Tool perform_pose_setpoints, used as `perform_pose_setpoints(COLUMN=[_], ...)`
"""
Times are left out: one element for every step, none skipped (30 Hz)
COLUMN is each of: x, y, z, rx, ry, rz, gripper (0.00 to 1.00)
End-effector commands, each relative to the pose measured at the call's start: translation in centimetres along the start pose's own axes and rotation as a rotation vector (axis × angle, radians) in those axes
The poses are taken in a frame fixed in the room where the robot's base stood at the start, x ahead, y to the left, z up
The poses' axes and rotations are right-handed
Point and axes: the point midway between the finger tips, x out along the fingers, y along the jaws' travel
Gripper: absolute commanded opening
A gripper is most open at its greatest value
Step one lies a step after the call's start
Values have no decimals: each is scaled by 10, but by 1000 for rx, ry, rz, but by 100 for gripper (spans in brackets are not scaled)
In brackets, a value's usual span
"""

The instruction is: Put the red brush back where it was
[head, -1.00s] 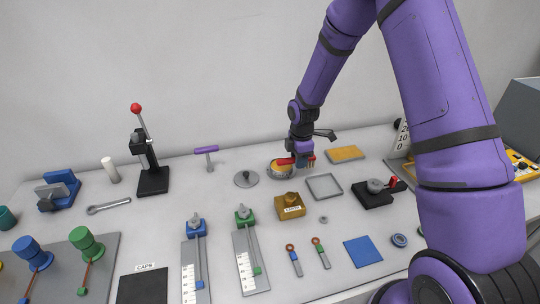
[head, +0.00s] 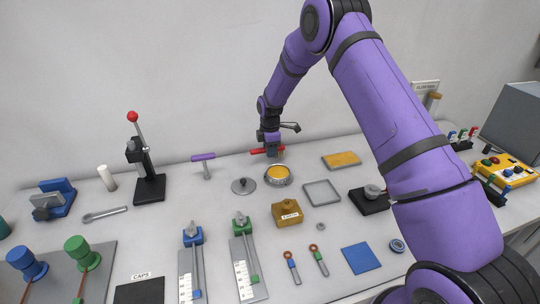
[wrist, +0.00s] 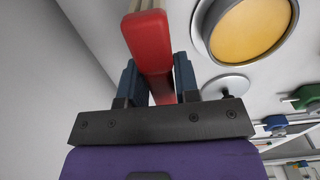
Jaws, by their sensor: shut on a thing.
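My gripper (head: 270,152) is shut on the red brush (head: 262,151) and holds it near the back of the table, behind the round grey dish with yellow contents (head: 278,175). In the wrist view the red brush (wrist: 150,45) sits between the two dark fingers (wrist: 158,82), and its pale end runs out of the top of the picture. The dish (wrist: 248,30) shows to the right of the brush there, apart from it. The brush's bristles are hard to make out in the head view.
A round grey lid (head: 243,186) lies left of the dish. A purple-handled tool (head: 204,160) stands further left. An orange slab (head: 341,160) and an empty grey tray (head: 321,193) lie to the right. The wall (head: 200,70) is close behind my gripper.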

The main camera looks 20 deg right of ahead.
Motion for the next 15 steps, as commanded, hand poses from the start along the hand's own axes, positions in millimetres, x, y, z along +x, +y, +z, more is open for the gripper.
perform_pose_setpoints(x=[7, 12, 17, 21, 23, 25, 26, 26, 25, 25, 25, 25, 25, 26, 27], y=[-1, -1, -1, -1, -1, 0, 0, 0, 0, 0, 0, 0, 0, 0, -1], z=[0, 0, 0, 0, 0, 0, 0, 0, 0, 0, 0, 0, 0, 0, 0], rx=[0, 0, 0, -1, -1, -1, -1, -1, -1, -1, -1, -1, -1, -1, -1], ry=[-1, -1, -1, -1, -1, 0, 0, 0, 0, 0, 0, 0, 0, 0, 0], rz=[-3, -3, -3, -2, -1, -1, 0, 0, 0, 0, 0, 0, 0, 0, 0], gripper=[7, 7, 7, 7, 7, 7, 7, 7, 7, 7, 7, 7, 7, 7, 7])
